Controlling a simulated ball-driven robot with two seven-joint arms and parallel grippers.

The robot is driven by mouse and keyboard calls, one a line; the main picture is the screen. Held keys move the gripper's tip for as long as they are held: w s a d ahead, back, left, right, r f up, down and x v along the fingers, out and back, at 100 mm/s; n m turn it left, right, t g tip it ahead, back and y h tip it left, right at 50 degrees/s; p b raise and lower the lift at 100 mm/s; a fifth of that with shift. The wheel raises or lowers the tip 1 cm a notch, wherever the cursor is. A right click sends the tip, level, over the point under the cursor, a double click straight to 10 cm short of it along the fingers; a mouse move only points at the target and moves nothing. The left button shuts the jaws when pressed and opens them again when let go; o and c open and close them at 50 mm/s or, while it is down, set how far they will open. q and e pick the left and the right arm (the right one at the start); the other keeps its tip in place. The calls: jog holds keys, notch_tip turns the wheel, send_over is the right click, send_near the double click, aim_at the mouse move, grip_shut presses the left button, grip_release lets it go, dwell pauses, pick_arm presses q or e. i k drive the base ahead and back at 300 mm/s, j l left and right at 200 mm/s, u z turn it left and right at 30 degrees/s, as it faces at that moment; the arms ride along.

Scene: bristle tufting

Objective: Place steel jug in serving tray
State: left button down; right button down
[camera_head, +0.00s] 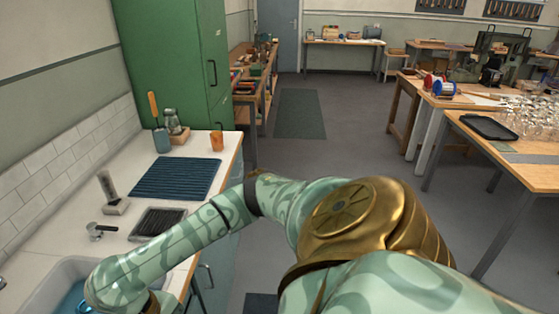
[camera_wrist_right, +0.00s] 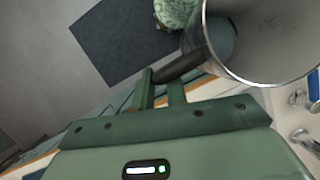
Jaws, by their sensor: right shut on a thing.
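The steel jug (camera_wrist_right: 268,42) fills the upper right of the right wrist view, its wide round mouth facing the camera. My right gripper (camera_wrist_right: 163,84) is shut on the jug's dark handle (camera_wrist_right: 181,66). In the head view, the jug and the right gripper are out of sight; my patterned arm reaches over the sink at lower left. A flat black tray (camera_head: 489,127), which looks like the serving tray, lies empty on the wooden table at the right, far from that arm. My left gripper is in neither view.
Several glasses (camera_head: 535,112) crowd the table behind the tray. Open floor (camera_head: 345,140) lies between the counter and the tables.

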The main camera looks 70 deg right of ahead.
aim_at(486, 130)
jog(key=l+z, duration=0.15)
jog(key=z, duration=0.2)
jog(key=l+z, duration=0.15)
jog(key=z, duration=0.2)
jog(key=l+z, duration=0.15)
jog(key=z, duration=0.2)
jog(key=i+l+z, duration=0.2)
jog(key=l+z, duration=0.25)
jog(key=i+l+z, duration=0.25)
jog(key=l+z, duration=0.25)
jog(key=i+l+z, duration=0.25)
jog(key=z, duration=0.2)
jog(key=i+l+z, duration=0.2)
jog(key=i+z, duration=0.3)
jog(key=i+l+z, duration=0.1)
jog(key=i+z, duration=0.25)
jog(key=i, duration=1.45)
jog(key=i+l+u, duration=0.1)
jog(key=i, duration=1.1)
